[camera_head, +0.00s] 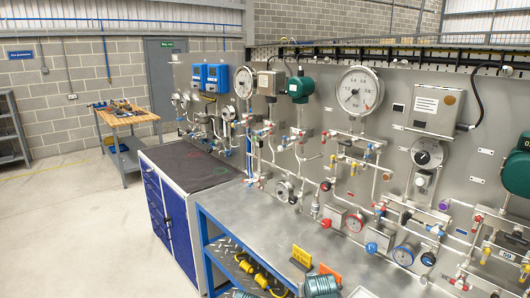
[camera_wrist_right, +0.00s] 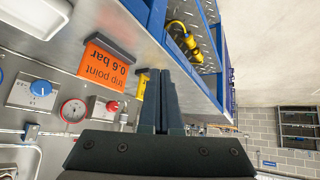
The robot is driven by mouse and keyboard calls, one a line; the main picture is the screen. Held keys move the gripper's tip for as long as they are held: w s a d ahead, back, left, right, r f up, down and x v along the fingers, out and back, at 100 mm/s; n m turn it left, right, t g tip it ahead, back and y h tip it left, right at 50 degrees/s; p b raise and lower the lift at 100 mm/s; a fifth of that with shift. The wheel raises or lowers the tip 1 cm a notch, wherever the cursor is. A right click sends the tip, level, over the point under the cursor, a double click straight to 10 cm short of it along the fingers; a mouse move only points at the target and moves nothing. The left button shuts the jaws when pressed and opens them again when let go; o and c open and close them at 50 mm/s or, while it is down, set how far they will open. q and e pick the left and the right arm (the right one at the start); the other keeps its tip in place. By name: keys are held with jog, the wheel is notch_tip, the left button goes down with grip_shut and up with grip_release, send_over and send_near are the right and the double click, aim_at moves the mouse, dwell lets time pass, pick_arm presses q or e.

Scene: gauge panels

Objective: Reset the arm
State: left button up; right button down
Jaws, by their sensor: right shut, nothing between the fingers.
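My right gripper (camera_wrist_right: 166,75) shows in the right wrist view, its two dark fingers side by side and shut with nothing between them. The fingers point up the picture, over the front edge of the metal bench (camera_wrist_right: 160,45). An orange sign reading "trip point 0.6 bar" (camera_wrist_right: 104,66) appears upside down to the left of the fingers, and a yellow sign (camera_wrist_right: 141,98) is partly hidden close beside them. Neither gripper shows in the head view, and my left gripper is in no view.
The bench (camera_head: 262,222) stands before a panel of gauges, pipes and valves (camera_head: 320,130). Its blue-framed lower shelf (camera_head: 225,255) holds yellow connectors (camera_head: 262,280). A blue cabinet (camera_head: 172,208) and a wooden table (camera_head: 128,116) stand to the left. The floor at left is clear.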

jog(key=s+a+f+n+g, duration=0.1)
jog(key=s+a+g, duration=0.1)
jog(key=s, duration=0.4)
jog(key=s+a+f+n+g, duration=0.1)
jog(key=s+a+f+g, duration=0.1)
jog(key=s, duration=0.5)
jog(key=s+a+f+g+h, duration=0.1)
jog(key=s+a+f+g, duration=0.1)
jog(key=s, duration=0.5)
jog(key=a+g, duration=0.1)
jog(key=g, duration=0.1)
jog(key=shift+s+f+n+g, duration=0.2)
jog(key=shift+f+n+g, duration=0.1)
jog(key=shift+n, duration=0.1)
